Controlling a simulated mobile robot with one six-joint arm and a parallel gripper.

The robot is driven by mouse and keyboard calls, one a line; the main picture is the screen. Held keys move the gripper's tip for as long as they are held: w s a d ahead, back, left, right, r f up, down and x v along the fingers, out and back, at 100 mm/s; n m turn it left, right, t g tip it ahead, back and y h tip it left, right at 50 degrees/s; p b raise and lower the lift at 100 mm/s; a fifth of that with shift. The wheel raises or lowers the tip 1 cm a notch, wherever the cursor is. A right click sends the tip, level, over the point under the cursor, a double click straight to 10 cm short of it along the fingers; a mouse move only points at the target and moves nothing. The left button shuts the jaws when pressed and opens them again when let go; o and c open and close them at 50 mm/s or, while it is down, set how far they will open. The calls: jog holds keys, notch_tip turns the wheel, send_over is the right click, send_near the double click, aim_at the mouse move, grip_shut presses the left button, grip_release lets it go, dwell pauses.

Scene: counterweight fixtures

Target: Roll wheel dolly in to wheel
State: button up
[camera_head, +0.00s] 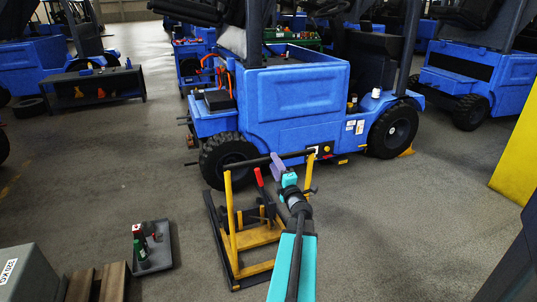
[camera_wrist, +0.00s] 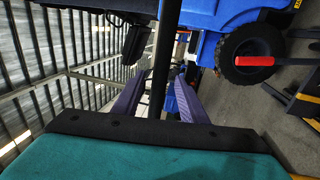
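The wheel dolly (camera_head: 236,240) is a yellow and black frame with a black crossbar on top and a red lever (camera_head: 261,178). It stands on the floor in front of the blue truck's left black wheel (camera_head: 228,160), apart from it as far as I can tell. My gripper (camera_head: 278,162), with purple fingers, is at the dolly's crossbar. In the wrist view the black bar (camera_wrist: 161,60) runs between the two fingers. The fingers are apart, with narrow gaps seeming to show beside the bar. The wheel (camera_wrist: 250,55) and red lever (camera_wrist: 256,61) also show there.
The blue truck (camera_head: 300,95) fills the centre; a yellow chock (camera_head: 406,153) sits by its right wheel (camera_head: 393,130). A grey tray (camera_head: 160,256) with bottles lies left of the dolly. A yellow post (camera_head: 517,150) stands right. Floor between dolly and post is clear.

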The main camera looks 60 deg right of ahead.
jog(key=x, duration=0.7)
jog(key=shift+w, duration=0.1)
jog(key=shift+c, duration=0.5)
grip_shut()
